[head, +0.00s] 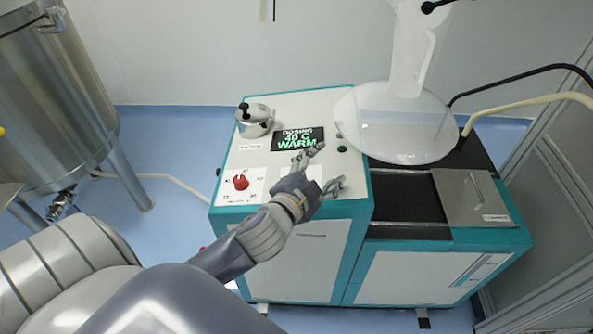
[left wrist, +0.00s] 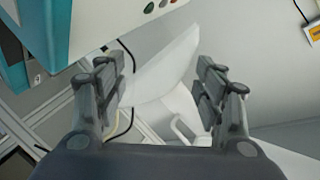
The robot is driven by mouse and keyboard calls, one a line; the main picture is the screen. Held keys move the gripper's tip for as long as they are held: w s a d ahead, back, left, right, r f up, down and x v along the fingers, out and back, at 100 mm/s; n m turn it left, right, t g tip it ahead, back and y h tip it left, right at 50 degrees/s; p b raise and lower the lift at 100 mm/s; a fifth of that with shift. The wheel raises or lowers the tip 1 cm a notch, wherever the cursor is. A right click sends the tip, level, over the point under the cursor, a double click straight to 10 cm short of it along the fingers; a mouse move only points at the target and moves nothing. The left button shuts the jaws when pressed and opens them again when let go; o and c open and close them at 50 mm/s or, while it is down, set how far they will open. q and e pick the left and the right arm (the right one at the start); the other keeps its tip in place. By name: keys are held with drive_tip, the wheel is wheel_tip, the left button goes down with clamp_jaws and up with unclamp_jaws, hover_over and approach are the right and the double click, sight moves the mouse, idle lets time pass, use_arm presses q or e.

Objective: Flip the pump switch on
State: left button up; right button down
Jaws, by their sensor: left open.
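The teal and white machine's top panel (head: 285,108) shows in the head view. It carries a red rotary knob (head: 240,182) with small labels around it, and a display (head: 298,139) reading "DOSING 40 C WARM". I cannot tell which control is the pump switch; part of the panel is hidden behind my left gripper. My left gripper (head: 328,166) is open and empty over the panel's right side, right of the knob. In the left wrist view, its spread fingers (left wrist: 163,85) have nothing between them, and small round buttons (left wrist: 149,8) show at the top. My right gripper is not in view.
A pale round disc-shaped piece (head: 395,125) stands over the machine right of my gripper. A black hose (head: 510,78) and a cream hose (head: 520,104) run at right. A steel tank (head: 50,100) stands at left.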

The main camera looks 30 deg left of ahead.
use_arm(q)
drive_tip(key=w+d+r+m+t+h, duration=0.4)
drive_tip(key=r+m, duration=0.2)
drive_tip(key=r, duration=0.3)
drive_tip(key=s+d+r+m+g+h, duration=0.1)
drive_tip(key=d+r+m+g+h, duration=0.1)
drive_tip(key=d+m+g+h, duration=0.5)
drive_tip(key=s+d+r+m+h, duration=0.25)
drive_tip(key=m+h, duration=0.25)
drive_tip(key=m, duration=0.7)
drive_tip(key=a+f+m+g+y, duration=0.85)
drive_tip(key=a+f, duration=0.25)
drive_tip(key=a, duration=0.3)
drive_tip(key=s+a+y, duration=0.2)
drive_tip(key=a+y, duration=0.2)
drive_tip(key=a, duration=0.7)
drive_tip(key=shift+g+h, duration=0.25)
drive_tip(key=p+x, duration=0.3)
drive_tip(key=x, duration=0.7)
drive_tip(key=shift+w+d, duration=0.1)
drive_tip(key=shift+d, duration=0.05)
drive_tip(key=shift+w+d+f, duration=0.15)
drive_tip(key=shift+w+f, duration=0.05)
drive_tip(key=shift+f, duration=0.5)
